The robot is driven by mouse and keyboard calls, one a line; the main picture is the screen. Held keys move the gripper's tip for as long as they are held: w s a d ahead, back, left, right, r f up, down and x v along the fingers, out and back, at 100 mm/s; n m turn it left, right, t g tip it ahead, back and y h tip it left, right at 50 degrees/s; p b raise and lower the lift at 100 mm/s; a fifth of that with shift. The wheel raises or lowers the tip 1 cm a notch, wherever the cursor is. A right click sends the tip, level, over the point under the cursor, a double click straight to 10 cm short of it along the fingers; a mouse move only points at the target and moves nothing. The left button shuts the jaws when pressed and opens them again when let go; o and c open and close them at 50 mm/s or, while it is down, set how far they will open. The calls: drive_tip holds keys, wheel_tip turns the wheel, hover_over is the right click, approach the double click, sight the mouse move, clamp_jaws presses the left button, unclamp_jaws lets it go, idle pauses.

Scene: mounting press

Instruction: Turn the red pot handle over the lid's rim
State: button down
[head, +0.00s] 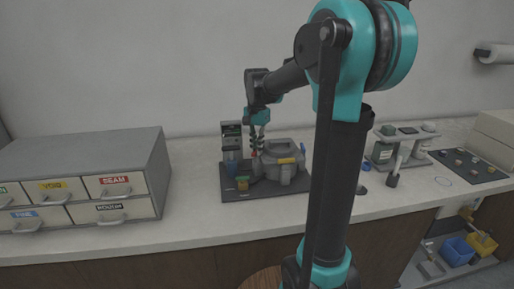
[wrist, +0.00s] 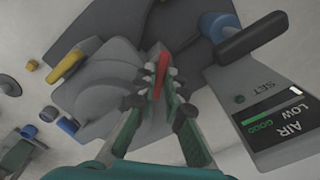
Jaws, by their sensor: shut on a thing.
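The mounting press (head: 285,174) stands on a dark base plate on the counter, with its grey round pot and lid also in the wrist view (wrist: 118,68). The red pot handle (wrist: 161,70) lies between my gripper's fingertips in the wrist view. My gripper (wrist: 162,88) is shut on the red handle. In the head view my gripper (head: 257,146) reaches down from above, between the press's display column and the pot. In the head view only a small bit of red shows by the fingers. The fingers hide part of the handle and lid.
A panel reading "AIR LOW GOOD" (wrist: 272,121) and a black-gripped lever (wrist: 250,38) stand close to my gripper's right in the wrist view. A yellow handle (wrist: 65,65) is on the pot's left. A labelled drawer cabinet (head: 90,185) stands left on the counter.

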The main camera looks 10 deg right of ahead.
drive_tip(key=m, duration=0.6)
drive_tip(key=shift+w+m, duration=0.1)
drive_tip(key=shift+m, duration=0.2)
idle(0.5)
drive_tip(key=c, duration=1.6)
unclamp_jaws()
drive_tip(key=shift+r, duration=0.1)
wheel_tip(320, 180, up, 12)
